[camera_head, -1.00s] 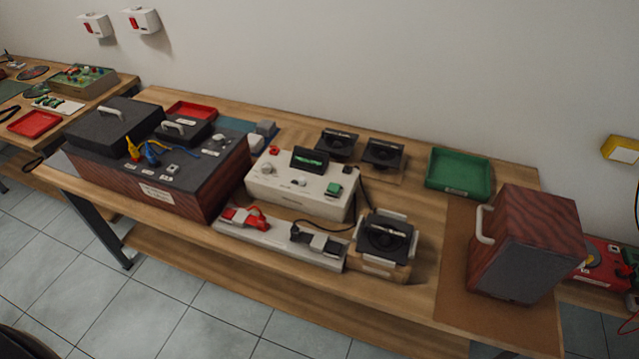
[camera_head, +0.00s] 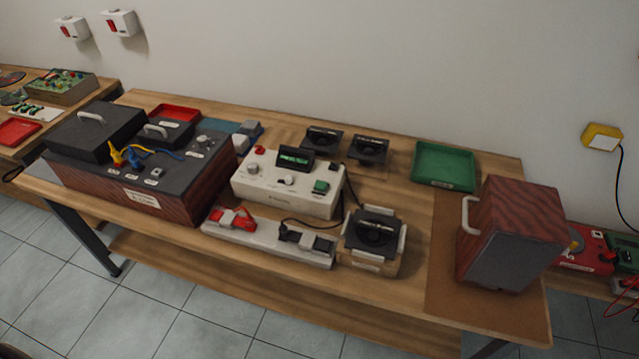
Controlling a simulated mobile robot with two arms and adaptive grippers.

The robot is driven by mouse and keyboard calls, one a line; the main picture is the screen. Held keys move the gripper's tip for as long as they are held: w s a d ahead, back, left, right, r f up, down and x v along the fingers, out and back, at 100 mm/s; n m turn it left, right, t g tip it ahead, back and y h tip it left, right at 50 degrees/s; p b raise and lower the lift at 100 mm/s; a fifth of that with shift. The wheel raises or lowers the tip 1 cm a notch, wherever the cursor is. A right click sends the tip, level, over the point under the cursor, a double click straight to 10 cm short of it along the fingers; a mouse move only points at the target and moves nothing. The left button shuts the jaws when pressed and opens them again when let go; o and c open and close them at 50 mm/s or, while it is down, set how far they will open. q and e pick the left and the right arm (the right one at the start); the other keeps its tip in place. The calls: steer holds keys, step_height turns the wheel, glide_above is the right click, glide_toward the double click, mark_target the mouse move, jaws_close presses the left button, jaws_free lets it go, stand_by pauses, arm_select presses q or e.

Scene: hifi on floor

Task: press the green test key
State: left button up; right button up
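The green test key (camera_head: 321,187) is a small square button on the right part of the top of a cream test box (camera_head: 288,197). The box stands near the middle of the wooden bench and also carries knobs, a small red button and a dark display (camera_head: 296,157) with green characters. Nothing covers the key. Neither of my grippers shows in the head view.
A dark amplifier (camera_head: 140,180) with red wood sides stands left of the box. A strip with red and black clips (camera_head: 268,240) and a speaker driver in a clamp (camera_head: 372,240) are in front. A green tray (camera_head: 445,166) and wooden speaker cabinet (camera_head: 508,235) stand right.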

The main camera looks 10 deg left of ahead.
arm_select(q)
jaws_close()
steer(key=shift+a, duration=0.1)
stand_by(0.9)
